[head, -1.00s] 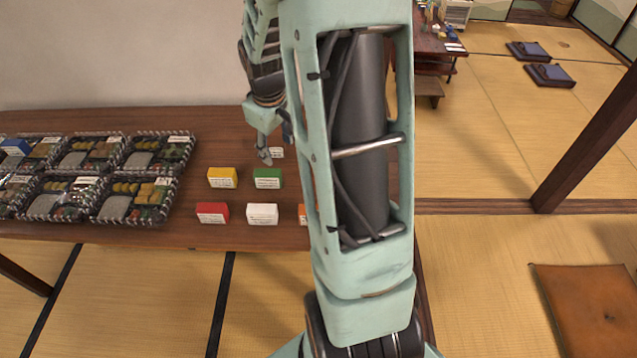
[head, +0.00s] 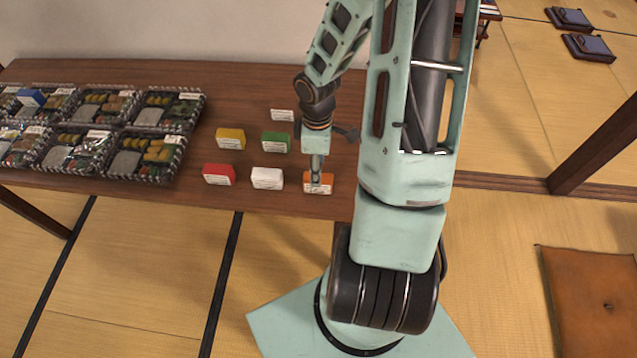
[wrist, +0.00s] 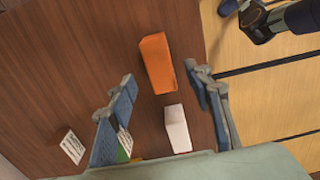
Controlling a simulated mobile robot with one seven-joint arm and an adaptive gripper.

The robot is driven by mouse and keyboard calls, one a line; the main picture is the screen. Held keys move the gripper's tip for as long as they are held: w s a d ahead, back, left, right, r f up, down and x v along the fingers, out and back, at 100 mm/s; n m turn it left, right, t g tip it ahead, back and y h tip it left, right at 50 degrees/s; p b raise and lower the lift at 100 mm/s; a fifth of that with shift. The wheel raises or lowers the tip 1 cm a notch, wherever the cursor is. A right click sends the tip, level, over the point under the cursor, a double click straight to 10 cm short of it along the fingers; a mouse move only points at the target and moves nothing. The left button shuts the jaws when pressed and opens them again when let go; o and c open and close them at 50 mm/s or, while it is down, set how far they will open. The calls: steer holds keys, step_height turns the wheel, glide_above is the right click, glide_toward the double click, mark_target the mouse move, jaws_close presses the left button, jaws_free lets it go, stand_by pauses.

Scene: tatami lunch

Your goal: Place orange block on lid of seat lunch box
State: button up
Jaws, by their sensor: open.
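The orange block (head: 318,187) sits on the wooden table near its front edge, right of the white block. My gripper (head: 317,172) is over it in the head view and partly covers it. In the wrist view the orange block (wrist: 157,62) lies between and beyond the open fingertips of my gripper (wrist: 160,76), with nothing held. Several lunch boxes (head: 160,130) with patterned rims and white labels stand in two rows at the left of the table. I cannot read the labels, so I cannot tell which box is the seat one.
A white block (head: 267,178) is close beside the orange one and shows in the wrist view (wrist: 177,128). Red (head: 218,175), yellow (head: 230,138) and green (head: 275,141) blocks and a white-labelled piece (head: 283,115) stand near. A blue block (head: 32,97) rests on a far-left box.

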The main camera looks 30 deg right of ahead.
step_height(320, 180, down, 5)
steer(key=shift+f+b, duration=0.15)
steer(key=shift+b, duration=0.25)
jaws_close()
